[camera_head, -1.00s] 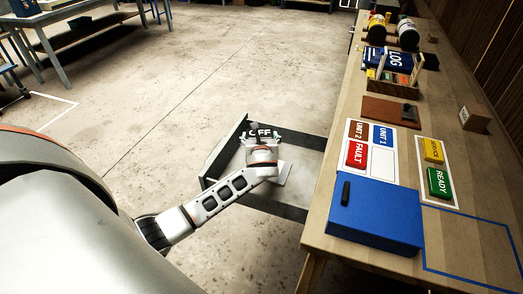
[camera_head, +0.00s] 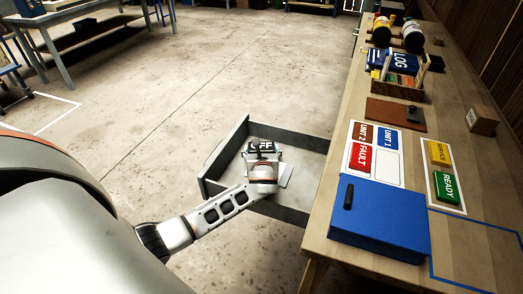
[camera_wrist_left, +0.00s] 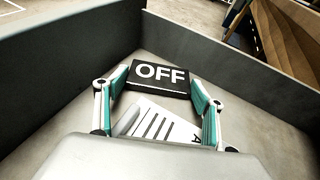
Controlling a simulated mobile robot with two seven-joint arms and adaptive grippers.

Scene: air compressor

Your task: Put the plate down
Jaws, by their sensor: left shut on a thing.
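The plate (camera_wrist_left: 160,76) is black with white "OFF" lettering. In the left wrist view it sits between the fingers of my left gripper (camera_wrist_left: 158,88), which is shut on it. In the head view my left gripper (camera_head: 262,160) is inside the open drawer (camera_head: 222,160), and the plate is partly covered by it. The plate is low within the drawer walls; I cannot tell whether it touches the drawer floor. A white sheet with black lines (camera_wrist_left: 155,122) lies on the drawer floor below the gripper. My right gripper is not in view.
The drawer juts out from the wooden workbench (camera_head: 345,250). On the bench are a blue box (camera_head: 380,220), a white board (camera_head: 387,172) with FAULT, UNIT 1 and UNIT 2 plates, and yellow SERVICE (camera_head: 440,153) and green READY (camera_head: 447,188) plates. The drawer's far corner is bare.

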